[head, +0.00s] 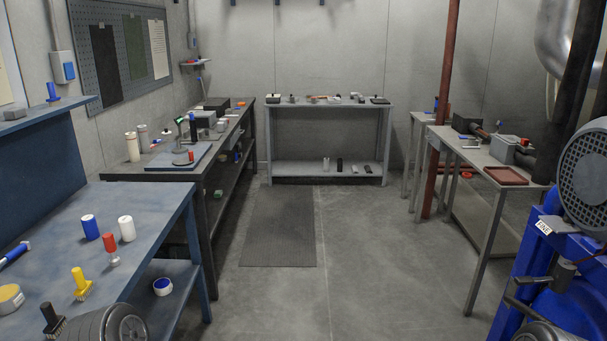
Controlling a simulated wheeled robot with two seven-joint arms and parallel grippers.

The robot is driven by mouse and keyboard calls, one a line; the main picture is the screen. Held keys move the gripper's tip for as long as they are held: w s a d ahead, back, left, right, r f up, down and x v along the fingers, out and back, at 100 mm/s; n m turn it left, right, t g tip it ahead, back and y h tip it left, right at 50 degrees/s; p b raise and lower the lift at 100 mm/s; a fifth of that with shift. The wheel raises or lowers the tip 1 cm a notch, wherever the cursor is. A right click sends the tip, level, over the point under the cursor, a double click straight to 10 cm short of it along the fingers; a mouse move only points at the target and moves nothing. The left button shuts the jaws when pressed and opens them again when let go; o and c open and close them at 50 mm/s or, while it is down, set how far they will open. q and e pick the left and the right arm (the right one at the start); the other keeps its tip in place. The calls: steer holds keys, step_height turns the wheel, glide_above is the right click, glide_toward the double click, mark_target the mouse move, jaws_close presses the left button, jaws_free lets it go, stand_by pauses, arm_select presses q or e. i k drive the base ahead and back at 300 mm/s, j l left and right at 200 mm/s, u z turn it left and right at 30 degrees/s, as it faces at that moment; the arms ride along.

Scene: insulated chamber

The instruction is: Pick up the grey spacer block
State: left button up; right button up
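I cannot pick out the grey spacer block for certain in the head view. A grey box-like thing (502,150) stands on the right bench (462,147), but it is too small to tell what it is. Several small items on the far bench (330,104) and on the dark left bench (140,173) are also too small to name. Neither of my grippers shows in the head view.
A blue bench (150,205) at near left bears a blue cylinder (90,227), a white cylinder (127,228) and a yellow-handled brush (81,284). Blue machinery (550,255) stands at right. A red-brown pipe (440,110) rises by the right benches. The middle floor (350,260) is clear.

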mark_target(221, 126)
steer(key=i, duration=1.2)
steer(key=i+l+u, duration=0.15)
steer(key=i, duration=1.05)
steer(key=i+l+u, duration=0.15)
steer(key=i+u, duration=0.2)
steer(key=i+l+u, duration=0.3)
steer(key=i, duration=0.3)
steer(key=i+l+u, duration=0.5)
steer(key=i+l, duration=2.1)
steer(key=l, duration=0.1)
